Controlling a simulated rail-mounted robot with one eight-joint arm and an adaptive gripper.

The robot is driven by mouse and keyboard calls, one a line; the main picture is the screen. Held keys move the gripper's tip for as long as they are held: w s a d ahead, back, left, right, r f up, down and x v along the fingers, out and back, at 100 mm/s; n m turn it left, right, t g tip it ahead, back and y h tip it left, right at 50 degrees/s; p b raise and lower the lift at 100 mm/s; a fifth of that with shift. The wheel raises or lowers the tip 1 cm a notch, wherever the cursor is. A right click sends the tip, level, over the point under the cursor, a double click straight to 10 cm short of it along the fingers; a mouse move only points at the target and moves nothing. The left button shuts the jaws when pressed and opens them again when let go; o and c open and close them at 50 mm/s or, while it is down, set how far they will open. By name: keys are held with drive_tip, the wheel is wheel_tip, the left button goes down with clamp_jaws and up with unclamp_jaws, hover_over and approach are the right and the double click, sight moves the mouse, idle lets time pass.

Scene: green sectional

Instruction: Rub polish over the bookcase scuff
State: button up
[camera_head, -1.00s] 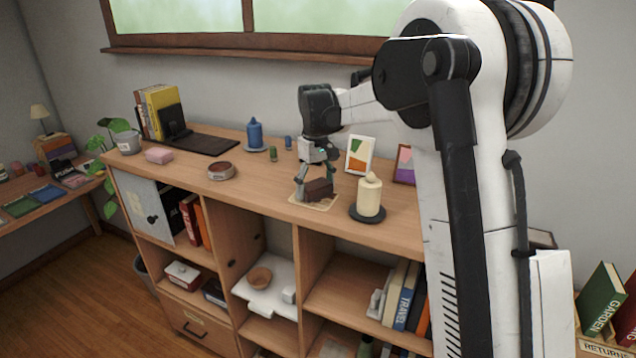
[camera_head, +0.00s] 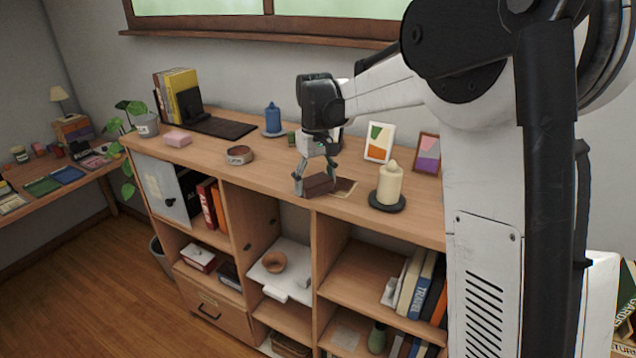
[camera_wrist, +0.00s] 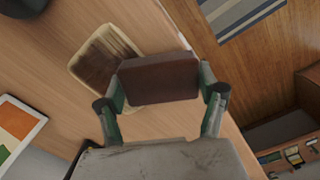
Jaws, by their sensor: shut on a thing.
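My gripper (camera_head: 316,176) is shut on a dark brown block (camera_head: 319,185), also seen in the wrist view (camera_wrist: 158,79) between both fingers. The block is at the bookcase top's front edge; I cannot tell whether it touches the wood. A pale-edged patch with a dark brown middle (camera_head: 345,187), apparently the scuff, lies on the bookcase top (camera_head: 215,176). It is right of the block in the head view and at its upper left in the wrist view (camera_wrist: 100,62). The block hides a little of it. A round, low tin (camera_head: 239,155) sits further left.
A cream candle on a dark dish (camera_head: 389,187) stands just right of the patch. Two picture frames (camera_head: 379,142) stand behind it. Open shelves lie below the front edge.

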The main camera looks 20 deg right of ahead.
sight(324, 173)
drive_tip(key=shift+w+d, duration=0.3)
drive_tip(key=shift+w, duration=0.05)
drive_tip(key=shift+w+d, duration=0.4)
drive_tip(key=shift+d, duration=0.45)
drive_tip(key=shift+w+d+f, duration=0.1)
drive_tip(key=shift+w+d, duration=0.25)
drive_tip(key=shift+w, duration=0.2)
drive_tip(key=shift+w+d, duration=2.15)
drive_tip(key=shift+w, duration=0.05)
drive_tip(key=shift+w+d+r, duration=0.1)
drive_tip(key=shift+r, duration=0.2)
wheel_tip(324, 173, up, 2)
drive_tip(key=shift+r+p, duration=0.25)
drive_tip(key=shift+p, duration=0.2)
drive_tip(key=shift+r+p, duration=1.1)
drive_tip(key=shift+r, duration=1.45)
